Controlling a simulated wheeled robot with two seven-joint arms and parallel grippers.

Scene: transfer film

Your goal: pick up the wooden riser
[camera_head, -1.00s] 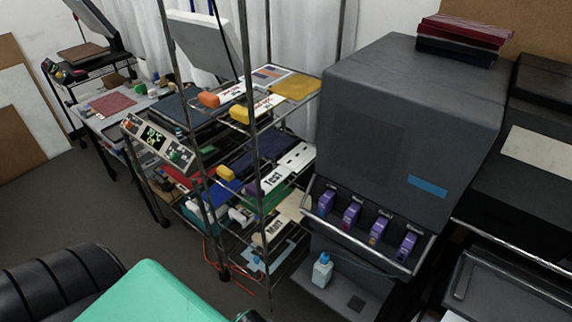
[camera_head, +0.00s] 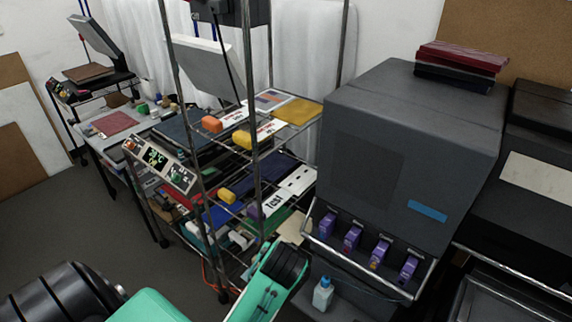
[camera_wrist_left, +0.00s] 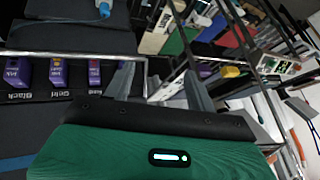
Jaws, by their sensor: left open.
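I cannot tell for sure which thing is the wooden riser. A pale tan flat piece (camera_head: 294,229) lies at the right end of a lower rack shelf, beside a green sheet, partly hidden by my arm. What looks like the same piece shows in the left wrist view (camera_wrist_left: 157,30). My left gripper (camera_wrist_left: 162,86) is open, its two grey fingers apart with nothing between them, near the rack and the printer front. Its fingers do not show in the head view, where a green and black arm link reaches up at bottom centre. My right gripper is not in view.
A metal wire rack (camera_head: 254,120) holds trays, labels and coloured blocks. Its posts stand close to my arm. A large dark printer (camera_head: 400,150) with purple ink cartridges (camera_head: 353,238) and a front rail is to the right. A small bottle (camera_head: 322,292) stands below it. Grey floor is open at left.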

